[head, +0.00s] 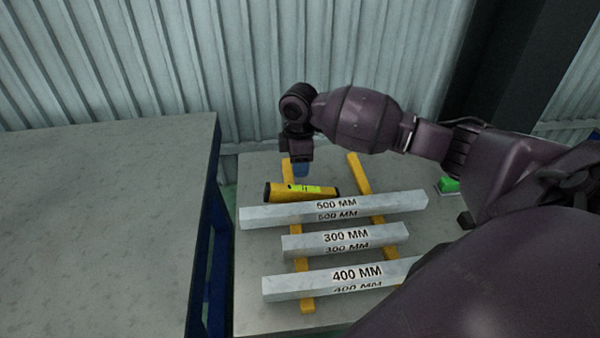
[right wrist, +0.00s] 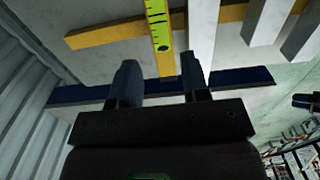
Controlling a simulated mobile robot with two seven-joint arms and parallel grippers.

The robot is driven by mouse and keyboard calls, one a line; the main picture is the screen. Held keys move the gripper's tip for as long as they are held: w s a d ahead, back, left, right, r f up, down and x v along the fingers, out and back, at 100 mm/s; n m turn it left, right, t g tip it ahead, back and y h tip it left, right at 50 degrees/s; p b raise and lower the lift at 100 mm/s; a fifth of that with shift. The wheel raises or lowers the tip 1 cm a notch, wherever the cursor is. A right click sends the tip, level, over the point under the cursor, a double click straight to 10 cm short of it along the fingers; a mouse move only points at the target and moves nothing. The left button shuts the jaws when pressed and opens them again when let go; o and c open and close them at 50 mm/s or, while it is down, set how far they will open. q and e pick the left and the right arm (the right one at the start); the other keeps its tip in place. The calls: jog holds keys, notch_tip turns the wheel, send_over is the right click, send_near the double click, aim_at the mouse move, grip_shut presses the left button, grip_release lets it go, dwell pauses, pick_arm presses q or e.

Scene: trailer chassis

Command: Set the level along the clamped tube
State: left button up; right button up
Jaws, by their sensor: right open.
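My right gripper (head: 300,172) is above and just behind the level, pointing down. In the right wrist view the gripper (right wrist: 160,72) is open, and the level (right wrist: 158,30) shows beyond and between its fingers, not held. Three grey tubes lie across the bars: the 500 MM tube (head: 280,213), the 300 MM tube (head: 300,246) and the 400 MM tube (head: 290,286). No clamp shows on any of them.
The yellow bars (head: 363,182) lie under the tubes. A bare grey table (head: 100,210) with a blue frame stands at left, across a narrow gap. A green object (head: 448,185) sits at the right of the tube table. A corrugated wall (head: 210,70) closes the back.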

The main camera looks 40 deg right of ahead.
aim_at(302, 188)
jog(key=shift+o, duration=0.3)
jog(key=shift+r, duration=0.25)
jog(key=s+d+f+m+y, duration=0.1)
jog(key=s+d+f+y, duration=0.2)
jog(key=s+d+f, duration=0.35)
jog(key=w+r+t+y, duration=0.2)
jog(key=r, duration=0.1)
jog(key=shift+w+a+r+n+t, duration=0.1)
jog(key=shift+w+a+n+t, duration=0.2)
jog(key=shift+a, duration=0.1)
jog(key=shift+w+a+r+t+y, duration=0.1)
jog(key=shift+w+a+t+y, duration=0.1)
jog(key=shift+w+t+y, duration=0.15)
jog(key=x, duration=0.5)
jog(key=shift+a, duration=0.1)
jog(key=shift+w+x, duration=0.15)
jog(key=shift+x, duration=1.25)
jog(key=shift+w+x, duration=0.1)
jog(key=shift+x, duration=1.3)
jog(key=shift+a+r, duration=0.15)
jog(key=shift+r, duration=0.05)
